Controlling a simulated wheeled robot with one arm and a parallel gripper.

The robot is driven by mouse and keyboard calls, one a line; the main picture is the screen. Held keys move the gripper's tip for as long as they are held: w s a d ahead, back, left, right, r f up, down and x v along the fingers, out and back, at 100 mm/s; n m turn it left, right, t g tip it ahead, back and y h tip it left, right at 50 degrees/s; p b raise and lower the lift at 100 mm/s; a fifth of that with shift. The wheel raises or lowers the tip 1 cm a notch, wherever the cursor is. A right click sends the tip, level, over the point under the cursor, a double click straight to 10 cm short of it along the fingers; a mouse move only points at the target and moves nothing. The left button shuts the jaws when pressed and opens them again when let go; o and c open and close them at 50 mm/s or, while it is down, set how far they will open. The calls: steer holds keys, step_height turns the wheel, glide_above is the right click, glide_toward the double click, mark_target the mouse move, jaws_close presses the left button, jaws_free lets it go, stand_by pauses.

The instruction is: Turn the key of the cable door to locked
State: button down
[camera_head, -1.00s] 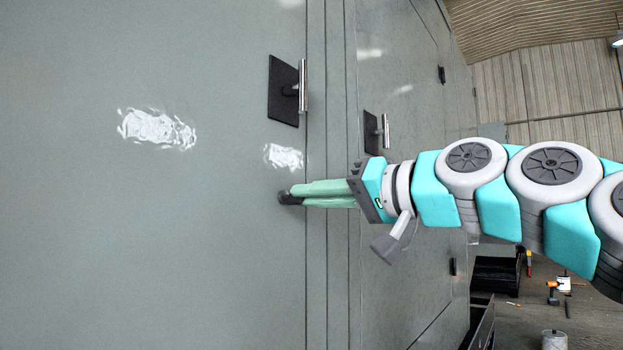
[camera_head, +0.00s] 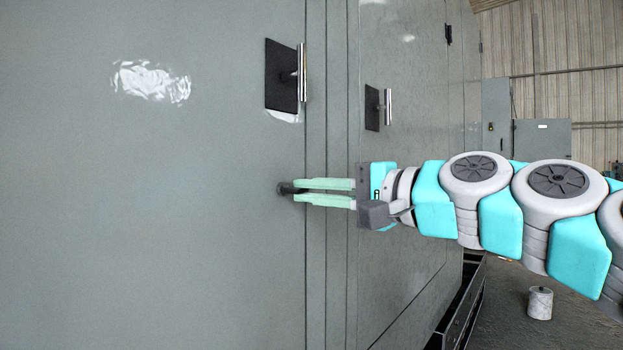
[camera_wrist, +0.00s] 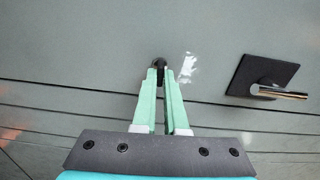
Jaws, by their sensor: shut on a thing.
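The key of the cable door is a small dark piece (camera_head: 284,188) on the grey door (camera_head: 200,250), below the nearer handle in the head view. It also shows as a dark knob (camera_wrist: 158,63) in the wrist view. My gripper (camera_head: 298,190) reaches in from the right, its two pale green fingers shut on the key. In the wrist view the fingertips (camera_wrist: 160,75) sit on either side of it. The fingers hide part of the key, and I cannot tell its exact angle.
A black plate with a chrome bar handle (camera_head: 282,76) juts from the door above the key. A second such handle (camera_head: 372,107) is further right. Vertical seams run beside the door.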

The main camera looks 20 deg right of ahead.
steer(key=shift+m, duration=0.4)
steer(key=c, duration=1)
jaws_free()
steer(key=shift+o, duration=0.2)
steer(key=shift+d, duration=0.1)
steer(key=v, duration=0.7)
steer(key=shift+s+b, duration=0.3)
steer(key=shift+b, duration=0.05)
steer(key=shift+d, duration=0.15)
